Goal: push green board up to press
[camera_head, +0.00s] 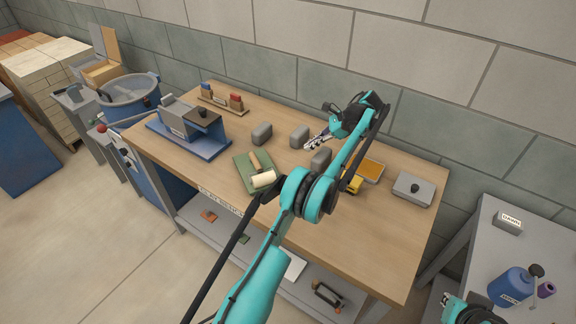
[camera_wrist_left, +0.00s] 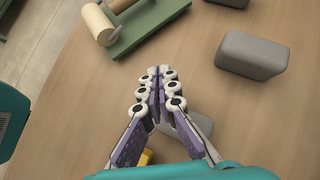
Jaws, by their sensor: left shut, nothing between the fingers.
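The green board (camera_head: 243,171) lies on the wooden table, with a cream roller (camera_head: 263,179) and a tan wooden piece on it. Its edge also shows at the top of the left wrist view (camera_wrist_left: 152,30). The press (camera_head: 190,122), a grey block on a blue base, stands left of and behind the board, with a gap between them. My left gripper (camera_head: 307,145) is shut and empty, right of the board and apart from it, among grey blocks; its closed fingers fill the middle of the wrist view (camera_wrist_left: 158,75). Part of my right arm shows at the bottom right; its fingers are unclear.
An orange-filled tray (camera_head: 371,170) and a grey lidded box (camera_head: 413,188) lie to the right. A small rack (camera_head: 222,101) stands at the back.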

